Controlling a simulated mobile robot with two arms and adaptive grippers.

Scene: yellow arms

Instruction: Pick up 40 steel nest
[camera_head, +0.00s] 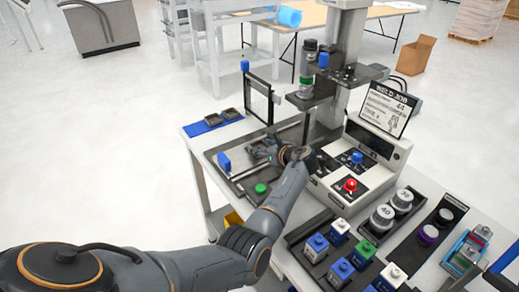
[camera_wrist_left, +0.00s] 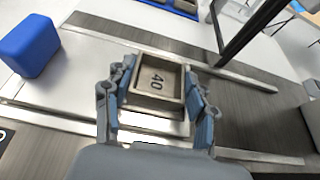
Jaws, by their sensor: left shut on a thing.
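The 40 steel nest (camera_wrist_left: 146,76) is a square, shallow steel cup marked "40", seen in the left wrist view. My left gripper (camera_wrist_left: 158,100) is shut on it, with one blue-padded finger at each side. The nest sits on or just above a metal plate of the fixture; I cannot tell if it is lifted. In the head view my left gripper (camera_head: 271,157) is over the press fixture, and the nest is too small and covered to make out there. My right gripper is not in view.
A blue block (camera_wrist_left: 30,46) stands at the fixture's left. A dark upright frame (camera_head: 259,98) and the press column (camera_head: 345,60) rise behind. A control box (camera_head: 357,165) stands at the right, near round steel pieces (camera_head: 383,217) and several coloured blocks. A green button (camera_head: 260,188) is in front.

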